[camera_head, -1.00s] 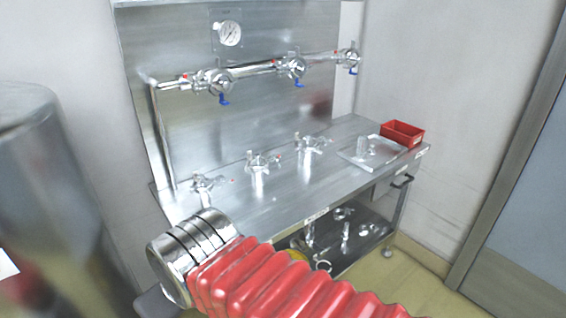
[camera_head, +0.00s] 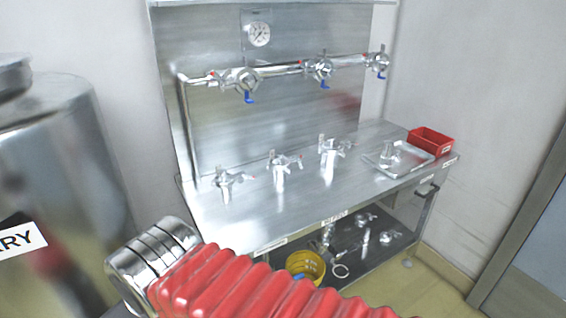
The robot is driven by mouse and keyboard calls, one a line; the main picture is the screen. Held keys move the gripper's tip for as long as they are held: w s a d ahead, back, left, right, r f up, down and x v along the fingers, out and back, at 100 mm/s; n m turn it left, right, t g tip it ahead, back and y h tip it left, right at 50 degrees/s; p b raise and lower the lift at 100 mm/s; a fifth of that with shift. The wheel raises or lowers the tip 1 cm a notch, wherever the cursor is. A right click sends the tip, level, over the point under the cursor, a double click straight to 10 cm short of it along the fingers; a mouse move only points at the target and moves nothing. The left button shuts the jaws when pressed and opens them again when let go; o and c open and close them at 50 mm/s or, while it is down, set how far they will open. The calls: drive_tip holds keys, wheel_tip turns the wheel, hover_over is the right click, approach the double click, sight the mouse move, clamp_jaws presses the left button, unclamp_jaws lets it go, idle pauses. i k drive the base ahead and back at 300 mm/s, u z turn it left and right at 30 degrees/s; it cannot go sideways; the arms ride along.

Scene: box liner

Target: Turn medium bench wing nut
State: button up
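Three metal fittings stand upright on short posts on the steel bench (camera_head: 265,220): a left one (camera_head: 228,182), a middle one (camera_head: 281,168) and a right one (camera_head: 330,155). Each has a small clamp at its top, but the wing nuts are too small to make out clearly. I cannot tell by size which is the medium one; the middle one lies between the other two. My arm, a red bellows with a ribbed metal end, crosses the lower foreground in front of the bench, apart from the fittings. No gripper fingers show.
A wall pipe (camera_head: 290,70) with several blue-handled valves runs behind the bench under a gauge (camera_head: 259,34). A tray (camera_head: 400,158) and red bin (camera_head: 431,141) sit at the right end. A yellow bucket (camera_head: 305,266) and loose fittings lie below. A large steel tank (camera_head: 60,160) stands left.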

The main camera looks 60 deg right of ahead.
sight(298, 160)
drive_tip(key=u, duration=0.9)
drive_tip(key=k, duration=1.55)
drive_tip(key=z, duration=1.3)
drive_tip(key=i, duration=0.55)
